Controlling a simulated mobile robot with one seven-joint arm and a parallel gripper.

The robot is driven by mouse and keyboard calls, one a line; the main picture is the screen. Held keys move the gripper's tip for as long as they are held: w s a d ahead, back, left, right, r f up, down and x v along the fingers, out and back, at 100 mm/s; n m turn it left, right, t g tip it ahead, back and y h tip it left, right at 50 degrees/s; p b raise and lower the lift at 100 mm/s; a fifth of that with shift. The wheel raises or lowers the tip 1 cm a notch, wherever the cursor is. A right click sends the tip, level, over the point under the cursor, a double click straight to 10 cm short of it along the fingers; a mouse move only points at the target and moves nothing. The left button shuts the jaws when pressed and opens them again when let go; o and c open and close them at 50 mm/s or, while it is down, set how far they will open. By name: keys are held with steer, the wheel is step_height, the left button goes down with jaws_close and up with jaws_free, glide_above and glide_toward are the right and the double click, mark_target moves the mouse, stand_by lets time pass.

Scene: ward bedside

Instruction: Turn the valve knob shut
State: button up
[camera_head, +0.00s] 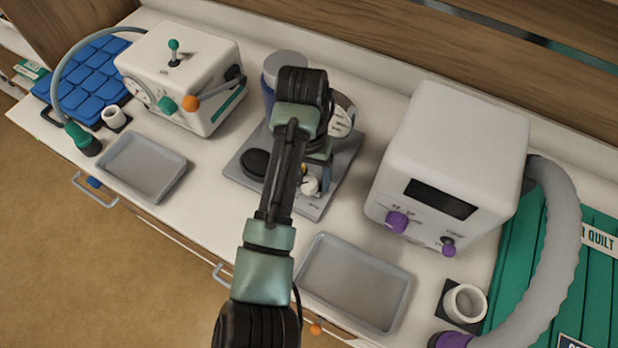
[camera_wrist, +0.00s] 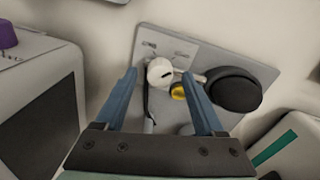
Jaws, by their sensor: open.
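A small white knob (camera_wrist: 160,71) with a dark slot sits on a grey base plate (camera_wrist: 205,52) in the wrist view. Beside it are a brass-coloured part (camera_wrist: 178,91) and a larger black round part (camera_wrist: 236,90). In the head view the white knob (camera_head: 309,186) shows beside my arm, and the black part (camera_head: 257,163) lies to its left. My gripper (camera_wrist: 160,75) is open, its blue fingers on either side of the white knob in the picture. I cannot tell whether they touch it. My arm hides part of the fixture in the head view.
A white box with a hose (camera_head: 185,75) stands left; a white box with purple knobs (camera_head: 450,150) stands right. Grey trays (camera_head: 143,166) and (camera_head: 355,283) lie near the front edge. A blue canister (camera_head: 284,66) and a round gauge (camera_head: 342,115) are close to my gripper.

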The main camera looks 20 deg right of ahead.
steer(key=shift+f, duration=0.65)
jaws_close()
